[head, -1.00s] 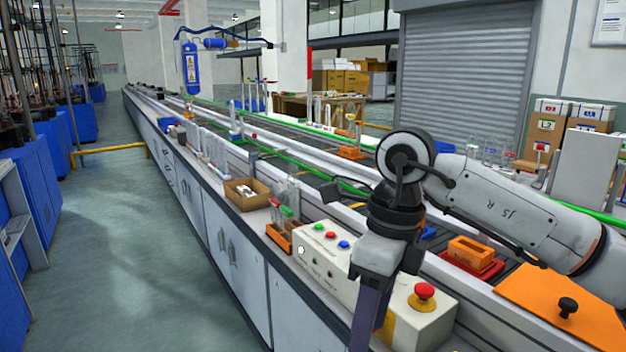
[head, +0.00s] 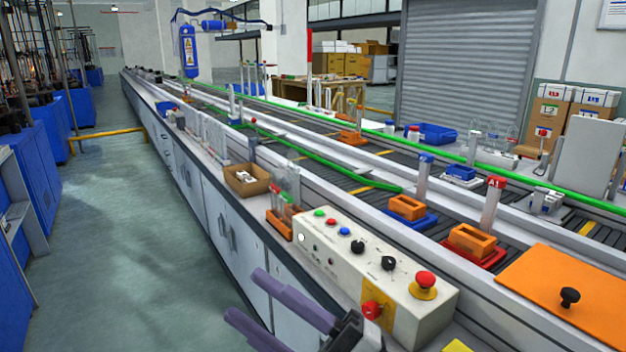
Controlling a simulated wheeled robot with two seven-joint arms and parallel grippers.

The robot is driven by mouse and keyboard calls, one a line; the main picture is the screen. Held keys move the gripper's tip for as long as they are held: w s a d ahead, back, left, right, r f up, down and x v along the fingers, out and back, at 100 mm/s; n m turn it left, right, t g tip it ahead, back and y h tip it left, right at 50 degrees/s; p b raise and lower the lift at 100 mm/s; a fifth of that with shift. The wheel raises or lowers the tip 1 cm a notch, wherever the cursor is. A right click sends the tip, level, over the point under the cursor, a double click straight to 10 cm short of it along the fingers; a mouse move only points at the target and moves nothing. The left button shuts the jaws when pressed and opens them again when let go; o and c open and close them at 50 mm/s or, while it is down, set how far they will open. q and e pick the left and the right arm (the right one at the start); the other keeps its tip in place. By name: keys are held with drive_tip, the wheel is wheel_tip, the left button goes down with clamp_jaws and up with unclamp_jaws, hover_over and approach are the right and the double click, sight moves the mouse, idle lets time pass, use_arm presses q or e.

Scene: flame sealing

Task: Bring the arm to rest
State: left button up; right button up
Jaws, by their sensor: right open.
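My right gripper (head: 262,308) is at the bottom of the head view, in front of the bench's front edge and below the control box. Its two purple-grey fingers are apart with nothing between them. The rest of the right arm is out of the picture. My left gripper is not in view.
A control box (head: 345,272) with coloured buttons and a red emergency knob stands on the bench edge. Behind it are orange trays (head: 408,207) on the conveyor and an orange plate (head: 566,300) with a black knob. A cardboard box (head: 246,181) stands farther left. The aisle floor (head: 130,260) is clear.

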drive_tip(key=w+d+f+m+t+h, duration=0.1)
drive_tip(key=d+f+m+t+h, duration=0.3)
drive_tip(key=d+f+m+h, duration=0.45)
drive_tip(key=w+d+f+m+t+h, duration=0.1)
drive_tip(key=d+f+m+t+h, duration=0.35)
drive_tip(key=f+m, duration=0.7)
drive_tip(key=s+d+f+m+g+h, duration=0.2)
drive_tip(key=s+d+f+g+h, duration=0.1)
drive_tip(key=s+f, duration=0.5)
drive_tip(key=s+d+f+m+g+h, duration=0.2)
drive_tip(key=s+d+f+g, duration=0.3)
drive_tip(key=s+f, duration=0.4)
wheel_tip(320, 180, down, 3)
drive_tip(key=shift+s+d+r+m+g+h, duration=0.1)
drive_tip(key=shift+s+d+m+g+h, duration=0.25)
drive_tip(key=shift+d+h, duration=0.35)
drive_tip(key=shift+w, duration=0.1)
